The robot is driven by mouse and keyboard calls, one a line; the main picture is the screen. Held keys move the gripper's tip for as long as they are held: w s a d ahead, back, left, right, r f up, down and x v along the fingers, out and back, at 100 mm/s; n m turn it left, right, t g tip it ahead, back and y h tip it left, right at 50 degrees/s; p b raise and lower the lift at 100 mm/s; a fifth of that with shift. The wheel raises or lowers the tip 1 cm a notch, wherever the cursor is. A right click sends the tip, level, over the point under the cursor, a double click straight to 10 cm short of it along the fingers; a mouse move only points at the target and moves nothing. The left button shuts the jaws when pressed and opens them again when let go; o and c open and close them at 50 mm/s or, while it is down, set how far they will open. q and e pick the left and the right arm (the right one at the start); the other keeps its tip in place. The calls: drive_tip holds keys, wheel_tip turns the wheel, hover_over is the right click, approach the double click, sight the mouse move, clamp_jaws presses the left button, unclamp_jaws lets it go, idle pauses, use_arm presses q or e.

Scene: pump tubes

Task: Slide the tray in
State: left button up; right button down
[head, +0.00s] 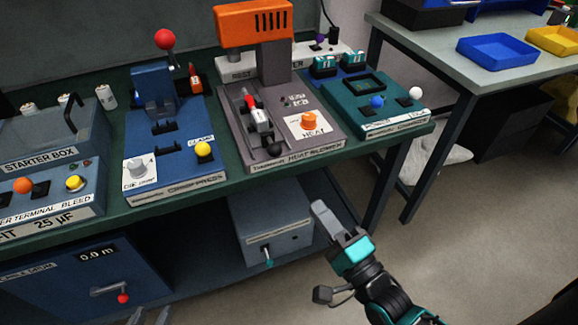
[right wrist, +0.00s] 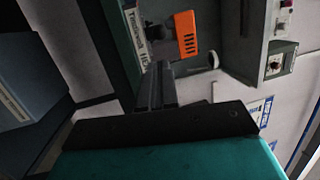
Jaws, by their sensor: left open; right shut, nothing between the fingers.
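The heat blower (head: 322,150) stands on the green bench, with an orange hood (head: 252,24) on a grey post. On its base lies a narrow carriage holding a red and white piece (head: 257,117), with a black knob (head: 273,151) at its front end. I cannot tell for sure whether this carriage is the tray. My right gripper (head: 328,220) is shut and empty, in front of and below the bench edge, apart from the blower. Its fingers (right wrist: 156,85) also show in the right wrist view. My left gripper (head: 148,316) is open at the bottom edge, mostly cut off.
A blue crimp press (head: 180,165) stands left of the blower and a teal tester (head: 400,118) right of it. A grey box (head: 270,220) sits on the shelf below. A blue tray (head: 497,50) and a yellow tray (head: 556,40) lie on the far-right table.

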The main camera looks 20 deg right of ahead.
sight(279, 152)
drive_tip(key=x, duration=1.2)
drive_tip(key=shift+w, duration=0.1)
drive_tip(key=w+b, duration=0.1)
drive_tip(key=w, duration=0.3)
drive_tip(key=shift+a, duration=0.1)
drive_tip(key=shift+w, duration=0.4)
drive_tip(key=shift+s, duration=0.1)
